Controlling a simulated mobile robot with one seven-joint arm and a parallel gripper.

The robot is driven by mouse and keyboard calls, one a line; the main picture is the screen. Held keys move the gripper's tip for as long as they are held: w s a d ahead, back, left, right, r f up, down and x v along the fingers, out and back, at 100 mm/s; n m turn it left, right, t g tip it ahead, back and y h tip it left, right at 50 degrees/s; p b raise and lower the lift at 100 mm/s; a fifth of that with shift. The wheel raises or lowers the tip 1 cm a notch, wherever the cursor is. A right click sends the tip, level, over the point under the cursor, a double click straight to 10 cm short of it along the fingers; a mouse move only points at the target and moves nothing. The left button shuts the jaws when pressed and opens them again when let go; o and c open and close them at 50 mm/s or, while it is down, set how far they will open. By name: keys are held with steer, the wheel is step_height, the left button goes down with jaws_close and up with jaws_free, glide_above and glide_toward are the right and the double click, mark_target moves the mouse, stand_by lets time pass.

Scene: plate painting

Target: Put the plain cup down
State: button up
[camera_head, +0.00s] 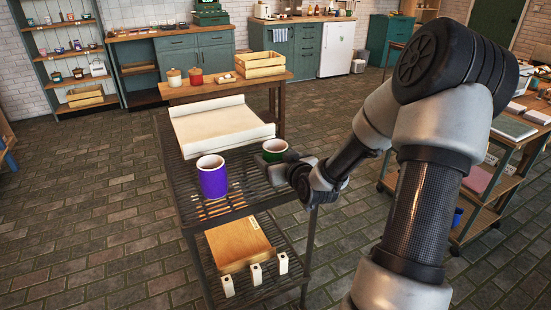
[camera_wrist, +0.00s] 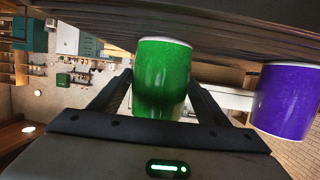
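A green cup (camera_head: 274,150) is at the right edge of the dark slatted cart top (camera_head: 240,166), upright. In the wrist view, the green cup (camera_wrist: 163,72) is between my gripper's two fingers, which meet its sides. My gripper (camera_wrist: 162,80) is shut on it; in the head view my wrist reaches it from the right. Whether its base touches the slats is hard to tell. A purple cup (camera_head: 212,178) stands upright to the left, nearer the front edge. It also shows at the right of the wrist view (camera_wrist: 288,98). I see no pattern on either cup.
A cream tray (camera_head: 221,126) fills the back of the cart top. Bare slats lie between the cups. A lower shelf holds a wooden box (camera_head: 238,244) and small white items. Behind are a wooden table with jars and a crate (camera_head: 260,64).

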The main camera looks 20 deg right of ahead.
steer(key=shift+o, duration=0.6)
steer(key=shift+r, duration=0.1)
steer(key=shift+r+p, duration=0.25)
steer(key=shift+p, duration=0.05)
steer(key=p+v, duration=0.1)
steer(key=v, duration=0.8)
steer(key=shift+s+p, duration=0.25)
steer(key=shift+p, duration=0.15)
steer(key=p+v, duration=0.2)
steer(key=p, duration=0.3)
steer(key=shift+s, duration=0.25)
